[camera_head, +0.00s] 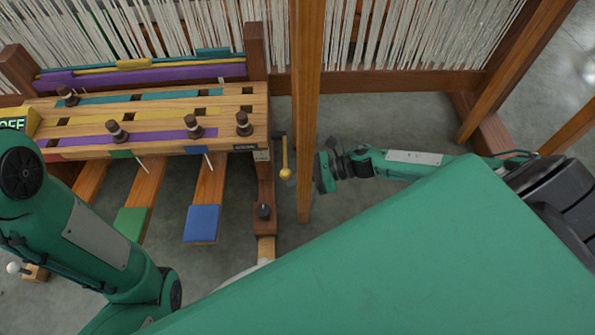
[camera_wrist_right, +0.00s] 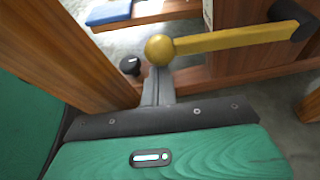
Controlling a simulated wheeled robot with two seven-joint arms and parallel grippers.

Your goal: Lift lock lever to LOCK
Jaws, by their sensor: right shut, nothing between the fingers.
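The lock lever (camera_head: 285,158) is a yellow rod with a ball knob, beside the right end of the wooden frame in the head view. In the right wrist view the lever (camera_wrist_right: 230,40) runs from a dark pivot at upper right to its ball at the centre. My right gripper (camera_wrist_right: 156,88) is shut, its fingertips right at the underside of the ball; I cannot tell whether they touch. In the head view my right gripper's green body (camera_head: 325,173) is just right of a wooden post, and its fingers are hidden. My left gripper is not in view; only my left arm shows.
The upright wooden post (camera_head: 305,110) stands between my right wrist and the lever. A pegged wooden panel (camera_head: 150,110) is at left, with a blue pedal (camera_head: 202,223) and a green pedal (camera_head: 131,224) below. A black knob (camera_head: 263,211) sits below the lever.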

